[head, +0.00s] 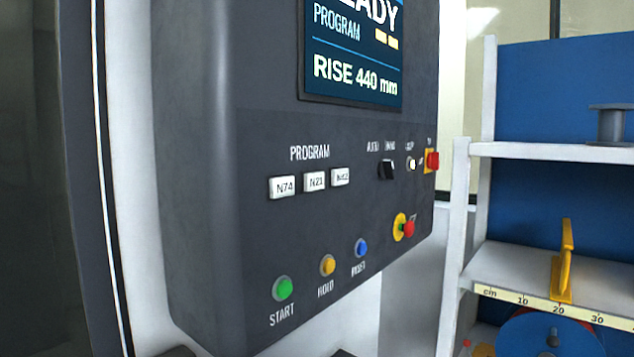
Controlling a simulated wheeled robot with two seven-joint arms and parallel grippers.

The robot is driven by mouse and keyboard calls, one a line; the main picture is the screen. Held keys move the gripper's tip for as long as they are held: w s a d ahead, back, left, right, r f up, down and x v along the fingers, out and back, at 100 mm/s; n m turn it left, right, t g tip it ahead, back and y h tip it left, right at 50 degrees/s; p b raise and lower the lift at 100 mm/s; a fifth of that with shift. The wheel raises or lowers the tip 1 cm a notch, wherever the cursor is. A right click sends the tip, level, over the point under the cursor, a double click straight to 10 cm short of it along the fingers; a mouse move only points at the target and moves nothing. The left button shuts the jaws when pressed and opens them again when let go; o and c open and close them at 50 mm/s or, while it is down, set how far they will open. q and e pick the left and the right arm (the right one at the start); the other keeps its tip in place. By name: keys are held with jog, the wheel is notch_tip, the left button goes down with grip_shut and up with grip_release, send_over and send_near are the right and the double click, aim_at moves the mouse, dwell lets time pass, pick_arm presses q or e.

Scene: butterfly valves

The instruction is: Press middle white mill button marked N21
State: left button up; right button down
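The white button marked N21 (315,182) is the middle one of three white buttons in a row under the word PROGRAM on a dark grey control panel (230,230). The white button marked N74 (283,187) is to its left. A third white button (341,177), its label hard to read, is to its right. Nothing covers the N21 button. Neither of my grippers is in the head view.
Below are a green START button (283,288), yellow HOLD button (327,265), blue button (361,248) and red knob (408,228). A black switch (386,170) and red switch (432,161) sit to the right. A screen (352,75) is above; a shelf unit (550,152) stands right.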

pick_arm(q)
grip_shut()
dwell(1.1)
